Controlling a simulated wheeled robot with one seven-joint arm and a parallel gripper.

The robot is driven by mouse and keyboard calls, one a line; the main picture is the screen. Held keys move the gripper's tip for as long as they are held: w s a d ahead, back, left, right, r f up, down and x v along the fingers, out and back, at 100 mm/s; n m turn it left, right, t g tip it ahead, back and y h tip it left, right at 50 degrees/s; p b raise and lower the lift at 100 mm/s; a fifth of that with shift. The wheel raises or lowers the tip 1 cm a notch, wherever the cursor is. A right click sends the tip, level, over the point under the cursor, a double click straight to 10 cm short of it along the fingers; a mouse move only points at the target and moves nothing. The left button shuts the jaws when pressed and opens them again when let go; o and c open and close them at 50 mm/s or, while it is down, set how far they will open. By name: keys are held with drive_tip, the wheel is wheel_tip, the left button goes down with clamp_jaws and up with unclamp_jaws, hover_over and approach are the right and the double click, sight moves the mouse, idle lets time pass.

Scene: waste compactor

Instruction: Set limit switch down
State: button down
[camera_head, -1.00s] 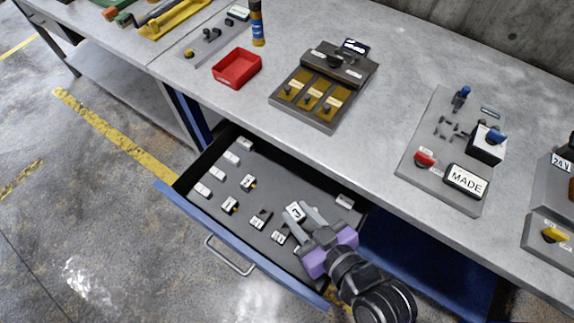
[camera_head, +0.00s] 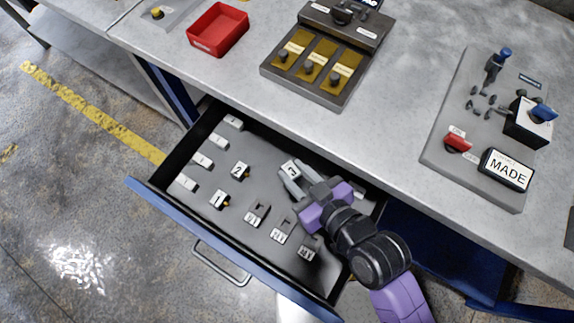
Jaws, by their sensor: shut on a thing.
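The limit switch (camera_head: 290,168) is a small block with a white label reading 3, at the tips of my gripper (camera_head: 291,178). My gripper is shut on it, over the back middle part of the open drawer (camera_head: 277,239). The fingers hide part of the switch. I cannot tell whether it touches the drawer floor. Two similar blocks, labelled 2 (camera_head: 240,170) and 1 (camera_head: 218,200), sit on the dark drawer floor to the left, each with a bit of yellow.
Several white labels line the drawer's left side, and dark labelled blocks (camera_head: 281,232) stand near its front right. The bench edge runs just behind the drawer. A red tray (camera_head: 218,28), a panel with yellow plates (camera_head: 318,62) and a switch panel (camera_head: 480,130) are on the bench.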

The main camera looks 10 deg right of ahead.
sight(287, 168)
drive_tip(key=x, duration=1.1)
drive_tip(key=shift+w+f, duration=0.1)
drive_tip(key=shift+f, duration=0.45)
drive_tip(key=shift+f+x, duration=0.15)
drive_tip(key=shift+x, duration=1.1)
drive_tip(key=shift+f+x, duration=0.15)
drive_tip(key=shift+x, duration=1.15)
drive_tip(key=shift+s, duration=0.25)
drive_tip(key=shift+f+b, duration=0.1)
drive_tip(key=shift+b, duration=0.2)
drive_tip(key=c, duration=1.1)
unclamp_jaws()
drive_tip(key=shift+r, duration=0.25)
drive_tip(key=v, duration=1.2)
drive_tip(key=shift+d+f, duration=0.1)
drive_tip(key=shift+f, duration=0.05)
